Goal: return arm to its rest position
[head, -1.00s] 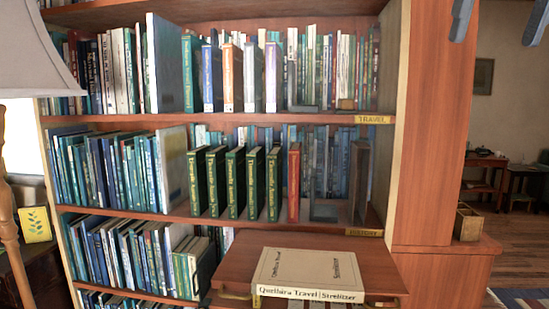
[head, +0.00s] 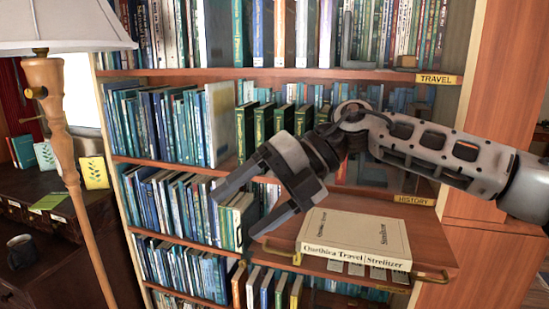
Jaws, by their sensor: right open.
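My right arm (head: 430,145) comes in from the right and reaches across the front of the bookcase. Its gripper (head: 238,214) points down and to the left, with its fingers apart and nothing between them. It is left of the cream book (head: 355,238), which lies flat on a wooden pull-out board (head: 440,262). The book's spine reads "Quethira Travel | Strelitzer". The arm hides part of the row of green books (head: 264,122) on the History shelf. My left gripper is not in view.
The bookcase shelves hold several rows of upright books. Labels read TRAVEL (head: 438,79) and HISTORY (head: 414,200). The board has brass handles (head: 283,254) and sticks out below the arm. A lamp (head: 62,150) stands at the left, by a dark cabinet (head: 50,205).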

